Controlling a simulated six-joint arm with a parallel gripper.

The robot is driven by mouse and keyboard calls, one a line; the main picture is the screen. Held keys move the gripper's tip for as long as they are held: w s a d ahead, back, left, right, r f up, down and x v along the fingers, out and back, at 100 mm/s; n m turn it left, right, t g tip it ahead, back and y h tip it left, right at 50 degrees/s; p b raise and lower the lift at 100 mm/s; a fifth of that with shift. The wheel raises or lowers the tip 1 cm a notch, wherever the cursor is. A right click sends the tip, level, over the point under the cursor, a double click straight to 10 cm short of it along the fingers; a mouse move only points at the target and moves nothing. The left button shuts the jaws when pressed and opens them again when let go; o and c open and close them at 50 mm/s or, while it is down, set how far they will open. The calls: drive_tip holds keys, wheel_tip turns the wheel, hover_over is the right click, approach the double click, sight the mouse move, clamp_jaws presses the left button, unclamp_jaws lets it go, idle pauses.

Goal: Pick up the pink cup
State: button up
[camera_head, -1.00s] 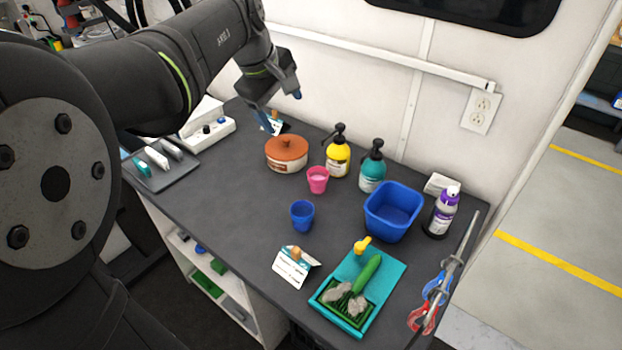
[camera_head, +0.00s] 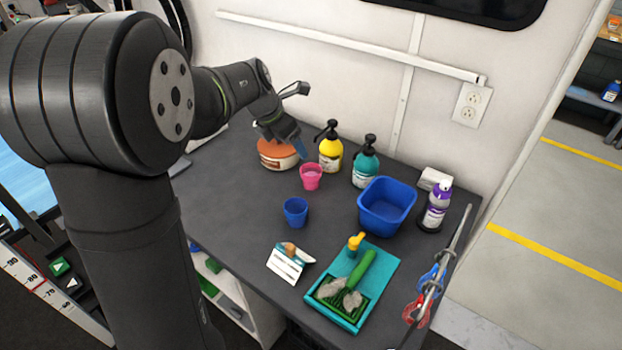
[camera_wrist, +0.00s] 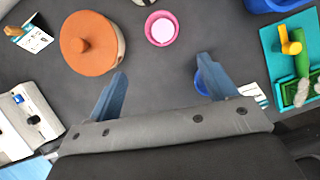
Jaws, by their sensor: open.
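The pink cup (camera_head: 311,176) stands upright on the dark tabletop, with something pale pink inside. In the wrist view the cup (camera_wrist: 161,29) is beyond my fingertips, between their lines and near the top edge. My gripper (camera_head: 287,140) is above the orange-lidded jar (camera_head: 276,155) in the head view, partly covering it. In the wrist view my gripper (camera_wrist: 160,70) has its two blue fingers wide apart with nothing between them.
A blue cup (camera_head: 295,212) stands in front of the pink cup. Yellow (camera_head: 330,152) and teal (camera_head: 364,168) pump bottles stand behind it. A blue tub (camera_head: 386,206) is to the right. A teal tray (camera_head: 385,262) with a green brush lies at front right. The left tabletop is fairly clear.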

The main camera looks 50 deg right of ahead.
approach(313, 173)
drive_tip(key=f, duration=0.2)
drive_tip(key=shift+s+a+f, duration=0.15)
drive_tip(key=shift+s+f, duration=0.25)
drive_tip(key=x, duration=0.5)
drive_tip(key=shift+s+d, duration=0.35)
drive_tip(key=shift+d, duration=0.05)
drive_tip(key=c, duration=1.1)
